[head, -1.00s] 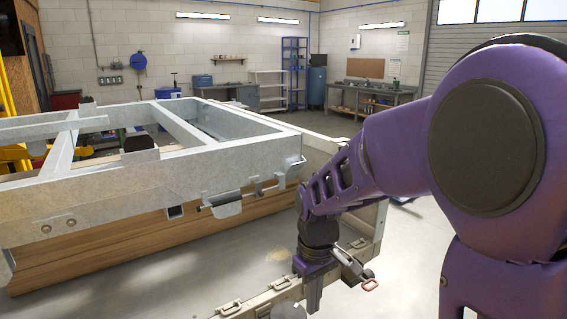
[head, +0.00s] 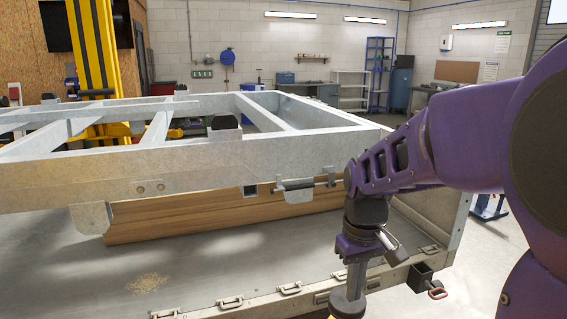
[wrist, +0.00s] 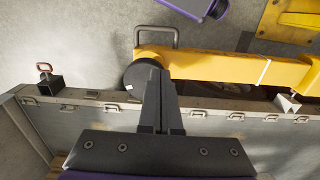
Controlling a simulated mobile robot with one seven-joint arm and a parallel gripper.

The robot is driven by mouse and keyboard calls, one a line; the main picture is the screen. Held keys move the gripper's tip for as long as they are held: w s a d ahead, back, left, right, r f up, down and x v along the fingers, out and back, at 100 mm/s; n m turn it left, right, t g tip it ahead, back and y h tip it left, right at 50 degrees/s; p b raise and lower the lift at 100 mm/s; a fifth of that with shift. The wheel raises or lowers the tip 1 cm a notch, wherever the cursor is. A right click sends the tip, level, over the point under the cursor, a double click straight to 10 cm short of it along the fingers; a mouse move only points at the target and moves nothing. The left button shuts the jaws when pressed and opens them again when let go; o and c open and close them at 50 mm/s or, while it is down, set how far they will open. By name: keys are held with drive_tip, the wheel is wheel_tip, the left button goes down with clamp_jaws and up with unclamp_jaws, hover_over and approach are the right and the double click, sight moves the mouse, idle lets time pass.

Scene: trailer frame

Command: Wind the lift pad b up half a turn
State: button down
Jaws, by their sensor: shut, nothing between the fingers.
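A round dark pad (wrist: 136,76) sits at the end of a yellow lift arm (wrist: 215,65) in the wrist view. The head view shows a grey disc (head: 344,306) at the bottom edge, with a bit of yellow beside it. No label shows, so I cannot tell whether it is pad b. My gripper (wrist: 151,64) is shut and empty, its fingertips over the pad and hiding part of it. In the head view my gripper (head: 355,290) points down at the disc. I cannot tell whether they touch.
A low metal side wall with latches (head: 230,301) runs beside the pad. A bracket with a red-handled pin (head: 437,293) sticks out to its right. A grey metal frame (head: 250,155) stands behind, over wooden boards (head: 180,218). Concrete floor (head: 480,265) is open at the right.

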sight(364, 308)
drive_tip(key=shift+f+b, duration=2.4)
drive_tip(key=shift+f, duration=1)
drive_tip(key=shift+w, duration=0.2)
drive_tip(key=shift+d+r+p, duration=0.1)
drive_tip(key=shift+d+p, duration=0.15)
drive_tip(key=shift+p, duration=0.05)
drive_tip(key=shift+w+d+p, duration=0.25)
drive_tip(key=shift+d+p, duration=0.35)
drive_tip(key=shift+d, duration=0.55)
drive_tip(key=shift+w+d+p, duration=0.3)
drive_tip(key=shift+d+p, duration=0.1)
drive_tip(key=shift+d, duration=0.15)
drive_tip(key=shift+w+d, duration=0.15)
drive_tip(key=shift+w, duration=0.05)
drive_tip(key=shift+s, duration=0.1)
